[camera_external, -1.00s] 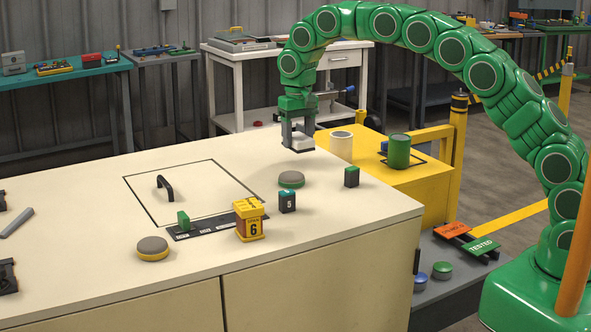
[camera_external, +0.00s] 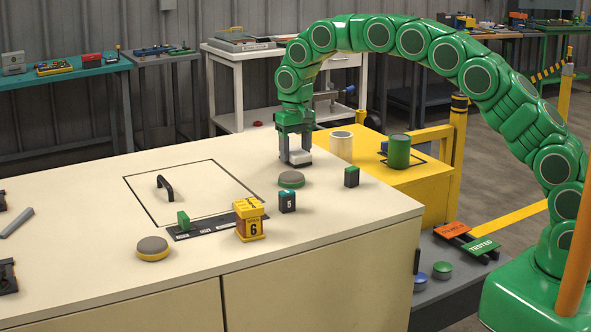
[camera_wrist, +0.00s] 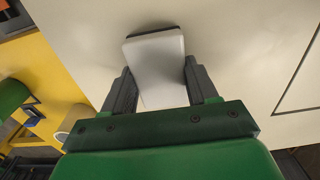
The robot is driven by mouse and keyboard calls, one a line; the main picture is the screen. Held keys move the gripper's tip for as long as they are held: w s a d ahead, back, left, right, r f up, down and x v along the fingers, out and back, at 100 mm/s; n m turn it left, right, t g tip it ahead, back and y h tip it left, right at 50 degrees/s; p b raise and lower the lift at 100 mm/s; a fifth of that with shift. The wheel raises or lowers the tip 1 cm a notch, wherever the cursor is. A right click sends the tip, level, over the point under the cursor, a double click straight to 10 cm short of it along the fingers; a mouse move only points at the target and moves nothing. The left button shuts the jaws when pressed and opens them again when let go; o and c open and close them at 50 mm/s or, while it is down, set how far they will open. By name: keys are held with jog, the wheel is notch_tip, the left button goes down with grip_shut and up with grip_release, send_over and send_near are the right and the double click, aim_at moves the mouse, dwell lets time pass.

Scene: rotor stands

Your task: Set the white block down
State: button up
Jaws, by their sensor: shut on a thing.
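The white block (camera_external: 298,157) is between the fingers of my gripper (camera_external: 296,158) near the far right edge of the cream bench top (camera_external: 95,225). In the wrist view the white block (camera_wrist: 157,68) shows pale with a dark far edge, and the dark fingers of my gripper (camera_wrist: 160,88) press on both its sides. The block is at or very close to the bench surface; I cannot tell whether it touches.
A round green-rimmed grey pad (camera_external: 291,179) lies just in front of the block. A dark green block (camera_external: 351,177), a block marked 5 (camera_external: 287,202) and a yellow block marked 6 (camera_external: 249,220) stand nearby. A white cylinder (camera_external: 341,146) stands on the yellow stand behind.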

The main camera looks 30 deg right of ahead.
aim_at(296, 151)
jog(key=shift+f, duration=0.1)
jog(key=o, duration=1.1)
notch_tip(296, 151, up, 12)
